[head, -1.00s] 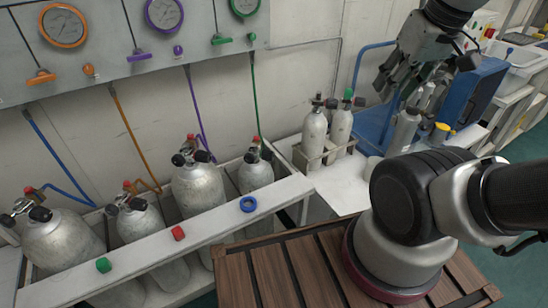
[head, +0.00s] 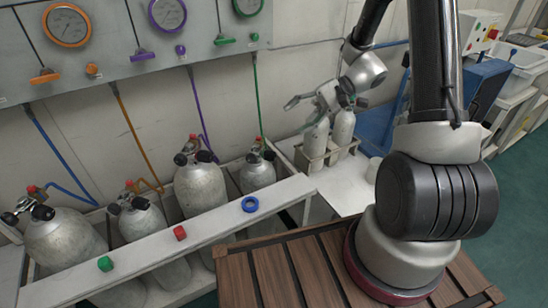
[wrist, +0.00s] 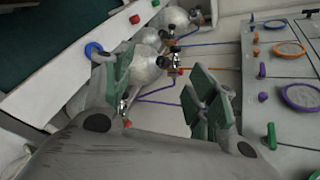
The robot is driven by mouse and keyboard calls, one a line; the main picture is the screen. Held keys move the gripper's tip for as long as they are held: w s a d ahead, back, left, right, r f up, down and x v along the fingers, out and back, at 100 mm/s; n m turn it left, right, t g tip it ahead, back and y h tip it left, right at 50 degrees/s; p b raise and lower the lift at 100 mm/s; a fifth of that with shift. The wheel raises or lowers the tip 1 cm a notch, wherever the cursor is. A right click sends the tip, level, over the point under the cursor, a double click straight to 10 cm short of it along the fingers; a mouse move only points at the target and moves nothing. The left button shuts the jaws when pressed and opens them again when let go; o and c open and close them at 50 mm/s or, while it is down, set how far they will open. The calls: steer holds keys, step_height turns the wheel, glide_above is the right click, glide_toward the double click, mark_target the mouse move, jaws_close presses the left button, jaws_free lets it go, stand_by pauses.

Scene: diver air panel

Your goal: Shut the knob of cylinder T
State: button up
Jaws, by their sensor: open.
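Several grey cylinders with black knobs stand in a white rack: one at the far left by the blue hose (head: 65,240), one by the orange hose (head: 140,225), a larger one by the purple hose (head: 201,186), and one by the green hose (head: 257,175). I cannot read any letter marking cylinder T. My gripper (head: 303,113) is open and empty, in the air to the right of the green-hose cylinder, in front of the spare cylinders in the picture. In the wrist view, a cylinder (wrist: 147,68) and its valve show between the green-padded fingers; nothing is held.
The wall panel (head: 105,70) carries gauges and coloured handles above the hoses. Green, red and blue (head: 250,204) markers sit on the rack's front rail. Two spare cylinders (head: 342,128) stand in a crate on the white bench. A slatted wooden platform (head: 270,275) is in front.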

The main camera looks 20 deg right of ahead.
steer(key=w+f+m+t+y, duration=0.35)
steer(key=w+f, duration=0.35)
steer(key=f, duration=0.5)
steer(key=m+t+h, duration=0.1)
steer(key=m+t, duration=0.5)
steer(key=t, duration=0.1)
glide_toward(274, 157)
steer(key=w, duration=0.1)
steer(key=w+a+f, duration=0.1)
steer(key=shift+w+a, duration=0.3)
steer(key=shift+w, duration=0.05)
steer(key=x, duration=0.7)
steer(key=shift+w+a+f, duration=0.15)
steer(key=shift+w+a, duration=0.1)
steer(key=c, duration=1)
